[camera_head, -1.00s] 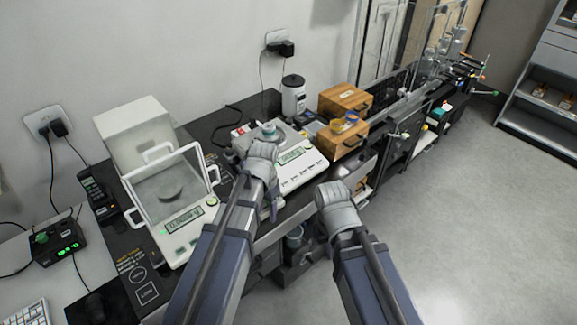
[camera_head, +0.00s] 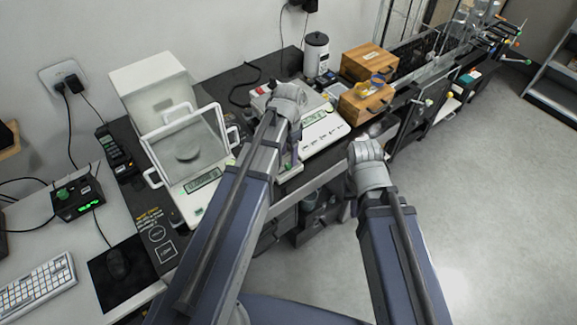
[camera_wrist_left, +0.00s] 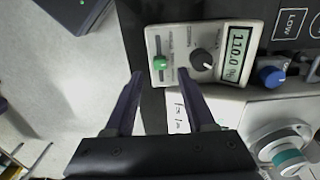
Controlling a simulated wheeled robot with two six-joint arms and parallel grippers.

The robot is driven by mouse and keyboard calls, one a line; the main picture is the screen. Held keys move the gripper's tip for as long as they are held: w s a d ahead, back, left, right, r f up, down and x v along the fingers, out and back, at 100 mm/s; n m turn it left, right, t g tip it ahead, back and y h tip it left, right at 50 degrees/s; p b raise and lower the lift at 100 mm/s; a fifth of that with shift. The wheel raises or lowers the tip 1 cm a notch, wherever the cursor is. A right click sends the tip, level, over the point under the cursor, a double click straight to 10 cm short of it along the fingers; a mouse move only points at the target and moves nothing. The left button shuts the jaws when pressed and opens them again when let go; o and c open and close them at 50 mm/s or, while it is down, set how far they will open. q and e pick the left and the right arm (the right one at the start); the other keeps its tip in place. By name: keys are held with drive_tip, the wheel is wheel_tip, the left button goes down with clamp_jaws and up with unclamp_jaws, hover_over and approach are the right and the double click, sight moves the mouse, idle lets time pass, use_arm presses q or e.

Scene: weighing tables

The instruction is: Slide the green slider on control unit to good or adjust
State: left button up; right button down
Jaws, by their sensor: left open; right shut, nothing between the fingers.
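The control unit (camera_wrist_left: 194,52) is a small white box with a green slider (camera_wrist_left: 160,63), a dark knob and a lit display in the left wrist view. The slider sits in a slot; its labels are too small to read. My left gripper (camera_wrist_left: 160,74) is open, its two fingertips on either side of the slider, close to the unit's edge. I cannot tell whether they touch it. In the head view my left arm covers most of the unit. My right gripper (camera_head: 366,155) is over the floor beyond the bench's front edge, shut and empty, its fingers mostly hidden.
A scale with a glass cover (camera_head: 188,150) stands left of my left arm. A white scale (camera_head: 325,131) lies beside my left wrist. A blue knob (camera_wrist_left: 271,76) is close to the unit. Wooden boxes (camera_head: 362,104) stand at the back right. Open floor lies right.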

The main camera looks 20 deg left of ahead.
sight(288, 165)
use_arm(q)
wheel_tip(288, 165, down, 5)
drive_tip(key=b, duration=0.3)
drive_tip(key=shift+r+b, duration=0.2)
drive_tip(key=shift+b, duration=0.1)
clamp_jaws()
idle(1.1)
